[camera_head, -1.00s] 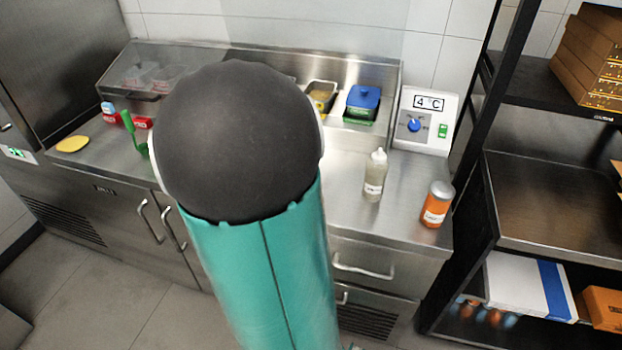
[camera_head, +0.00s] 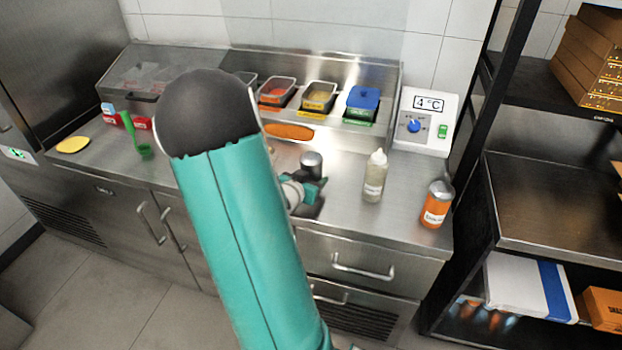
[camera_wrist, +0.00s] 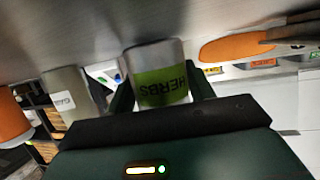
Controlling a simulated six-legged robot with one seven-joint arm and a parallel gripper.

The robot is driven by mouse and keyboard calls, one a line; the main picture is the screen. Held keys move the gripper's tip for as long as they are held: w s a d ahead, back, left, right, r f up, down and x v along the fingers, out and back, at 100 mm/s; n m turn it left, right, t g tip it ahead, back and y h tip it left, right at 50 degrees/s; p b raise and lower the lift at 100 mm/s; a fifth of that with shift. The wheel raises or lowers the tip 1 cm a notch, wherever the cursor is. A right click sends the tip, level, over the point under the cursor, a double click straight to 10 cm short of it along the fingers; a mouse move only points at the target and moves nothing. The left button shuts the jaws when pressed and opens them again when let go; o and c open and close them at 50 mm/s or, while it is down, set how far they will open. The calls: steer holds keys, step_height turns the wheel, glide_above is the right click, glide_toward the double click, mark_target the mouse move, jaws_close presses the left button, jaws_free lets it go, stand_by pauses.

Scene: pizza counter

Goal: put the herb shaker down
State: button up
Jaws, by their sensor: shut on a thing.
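The herb shaker shows in the wrist view (camera_wrist: 158,72) as a small cylinder with a green label reading HERBS, upside down in that picture. In the head view its grey top (camera_head: 311,160) shows over the steel counter (camera_head: 345,212). My gripper (camera_head: 306,186) is shut on the shaker; its dark fingers stand on both sides of it in the wrist view (camera_wrist: 160,92). The shaker looks upright and at or close to the counter top; I cannot tell whether it touches. My arm hides part of the counter to the left.
A squeeze bottle (camera_head: 375,178) stands just right of the shaker, and an orange can (camera_head: 436,208) near the right edge. An orange oval thing (camera_head: 288,131) lies behind. Topping bins (camera_head: 318,98) and a temperature box (camera_head: 425,122) line the back. Bare counter lies in front of the bottle.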

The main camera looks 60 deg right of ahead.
steer(key=shift+f, duration=0.15)
steer(key=o, duration=0.8)
steer(key=v, duration=1.2)
